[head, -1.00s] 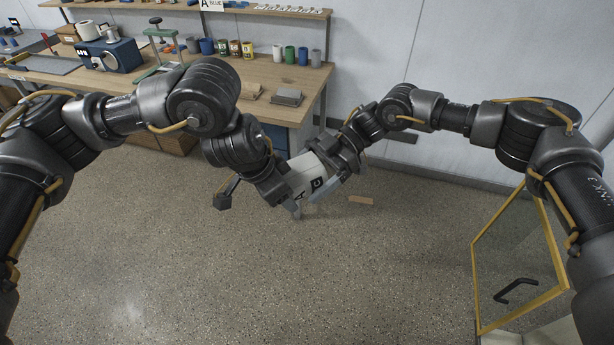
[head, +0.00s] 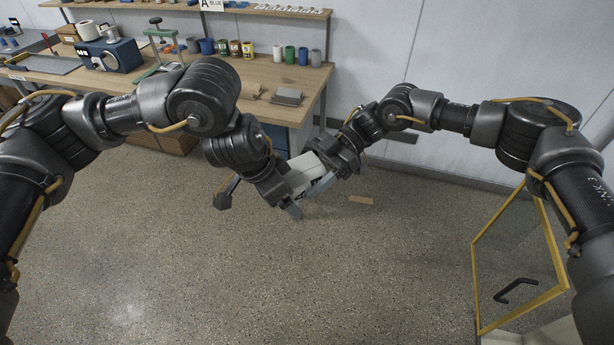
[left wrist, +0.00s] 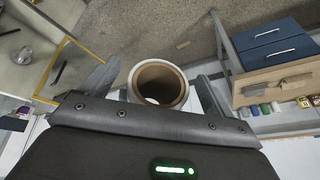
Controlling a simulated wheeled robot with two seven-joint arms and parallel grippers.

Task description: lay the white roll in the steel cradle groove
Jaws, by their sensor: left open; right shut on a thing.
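The white roll (head: 302,176), with dark print on its side, is held in the air between my two arms, above the floor. In the left wrist view the roll (left wrist: 136,95) shows end-on, with a brown cardboard core. My left gripper (left wrist: 155,88) is open, with one finger on either side of the roll's end; whether they touch it I cannot tell. My right gripper (head: 322,182) is shut on the roll from the right, partly hiding it. I cannot make out a steel cradle groove in either view.
A yellow-framed glass door (head: 520,260) stands at the right.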

